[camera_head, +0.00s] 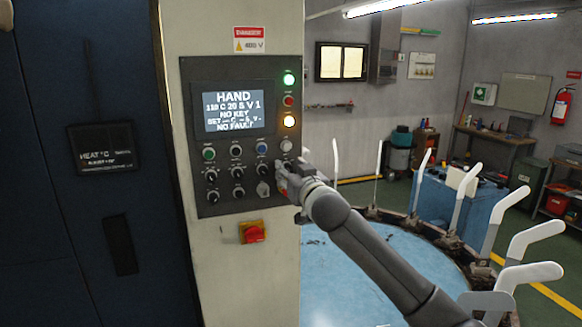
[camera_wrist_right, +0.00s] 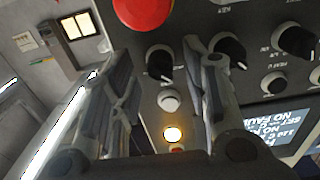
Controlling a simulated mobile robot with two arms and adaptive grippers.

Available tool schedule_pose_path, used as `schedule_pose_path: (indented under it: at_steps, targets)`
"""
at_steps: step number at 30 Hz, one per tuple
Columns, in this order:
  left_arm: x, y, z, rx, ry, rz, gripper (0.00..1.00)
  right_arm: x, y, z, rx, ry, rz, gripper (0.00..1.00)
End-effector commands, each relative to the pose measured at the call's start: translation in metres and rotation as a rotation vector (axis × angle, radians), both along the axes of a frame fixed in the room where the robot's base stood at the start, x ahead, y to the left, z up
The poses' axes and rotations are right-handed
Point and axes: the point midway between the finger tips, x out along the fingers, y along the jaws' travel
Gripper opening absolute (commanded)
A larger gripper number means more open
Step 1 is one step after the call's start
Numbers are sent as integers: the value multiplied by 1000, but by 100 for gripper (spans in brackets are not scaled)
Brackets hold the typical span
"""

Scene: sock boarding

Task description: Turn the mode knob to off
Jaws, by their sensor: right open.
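The control panel (camera_head: 222,205) has rows of black knobs on the front of the machine. Its labels are too small to read, so I cannot tell which is the mode knob. My right gripper (camera_head: 283,178) is at the panel's right edge, below a white button (camera_head: 287,146), and hides what lies behind it. In the right wrist view my right gripper (camera_wrist_right: 160,55) is open, with a black knob (camera_wrist_right: 158,65) showing between its fingers. I cannot tell whether they touch it.
The panel screen (camera_head: 233,112) reads HAND and NO FAULT. An amber lamp (camera_head: 289,121) is lit. A large red button (camera_wrist_right: 143,10) is close to the fingers in the right wrist view. A red switch (camera_head: 254,233) sits below the panel. A round blue table (camera_head: 350,275) with white upright forms stands right.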

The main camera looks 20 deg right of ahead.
Motion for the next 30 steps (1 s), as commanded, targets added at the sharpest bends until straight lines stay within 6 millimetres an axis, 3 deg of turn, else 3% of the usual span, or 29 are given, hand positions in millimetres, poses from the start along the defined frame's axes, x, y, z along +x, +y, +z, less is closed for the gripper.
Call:
schedule_pose_path:
  at_steps: [10,20,30]
  targets:
    - [0,0,1,0,0,0,40,3,0,0,0,0,1,42]
    - [1,0,1,1,-1,1,40,2,0,0,0,0,0,0]
    - [1,1,-1,1,-2,3,40,2,0,0,15,-1,1,0]
